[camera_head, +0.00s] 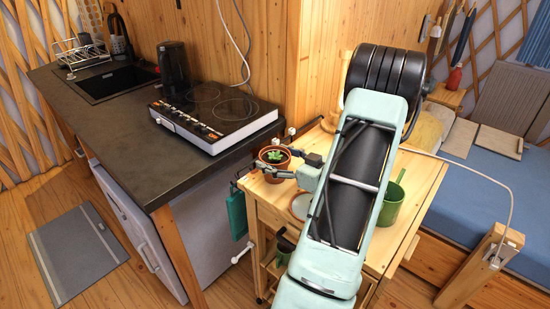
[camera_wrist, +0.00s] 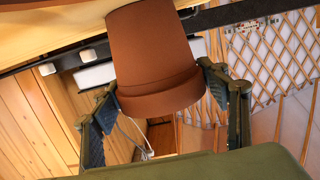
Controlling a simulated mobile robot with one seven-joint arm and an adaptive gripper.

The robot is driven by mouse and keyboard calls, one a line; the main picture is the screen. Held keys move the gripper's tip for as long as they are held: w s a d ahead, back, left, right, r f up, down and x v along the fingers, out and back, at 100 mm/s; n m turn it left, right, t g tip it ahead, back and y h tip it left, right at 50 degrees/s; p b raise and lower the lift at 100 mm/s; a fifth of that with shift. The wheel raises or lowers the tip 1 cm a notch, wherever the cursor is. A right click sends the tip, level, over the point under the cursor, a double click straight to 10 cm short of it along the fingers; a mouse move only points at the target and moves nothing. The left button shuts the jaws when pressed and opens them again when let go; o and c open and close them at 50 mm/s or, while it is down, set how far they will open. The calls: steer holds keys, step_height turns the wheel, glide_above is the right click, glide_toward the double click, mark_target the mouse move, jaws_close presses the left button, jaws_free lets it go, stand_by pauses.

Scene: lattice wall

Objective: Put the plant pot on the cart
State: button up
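The plant pot (camera_head: 273,156) is terracotta with a small green plant. In the head view it appears upright at the back left corner of the wooden cart (camera_head: 265,196), close to the counter edge. My gripper (camera_head: 282,164) reaches it from the right, its fingers on the pot. In the wrist view the pot (camera_wrist: 155,60) appears inverted between the fingers of my gripper (camera_wrist: 158,80), with both fingertips against its sides near the rim. Its base is cut off there, so I cannot tell whether it rests on the cart top or hangs just above. My arm hides much of the cart.
The dark counter (camera_head: 110,120) with a cooktop (camera_head: 217,112) and a kettle (camera_head: 173,68) is on the left. A blue bed (camera_head: 470,190) is on the right.

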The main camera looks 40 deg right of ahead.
mark_target(287, 161)
steer(key=o, duration=0.3)
steer(key=shift+r, duration=0.1)
steer(key=shift+s+r, duration=0.1)
steer(key=shift+s, duration=0.15)
steer(key=s, duration=0.4)
steer(key=s+r, duration=0.1)
steer(key=s, duration=0.2)
steer(key=shift+d, duration=0.3)
steer(key=shift+w, duration=0.1)
